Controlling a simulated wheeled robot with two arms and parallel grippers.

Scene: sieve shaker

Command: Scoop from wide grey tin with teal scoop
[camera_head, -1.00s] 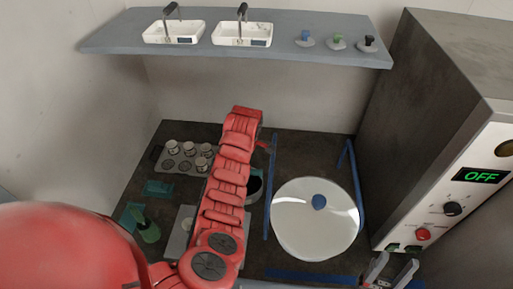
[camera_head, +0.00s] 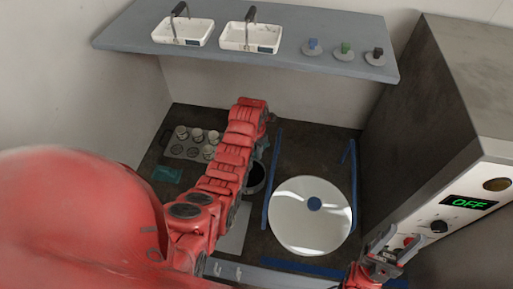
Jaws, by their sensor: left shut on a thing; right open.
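A dark-mouthed round tin (camera_head: 256,180), which looks like the wide grey tin, stands on the dark bench just right of my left forearm and is partly covered by it. My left gripper (camera_head: 264,148) is at the far end of the red arm, pointing down above the tin. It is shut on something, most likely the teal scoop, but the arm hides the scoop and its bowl. I cannot tell whether it touches the tin's contents. My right gripper (camera_head: 380,246) is open and empty at the bench's front right, near the machine.
A round white lid with a blue knob (camera_head: 297,217) lies between blue strips. A rack of small cups (camera_head: 193,146) and a teal flat piece (camera_head: 167,174) are at the left. The machine's display reads OFF (camera_head: 467,202).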

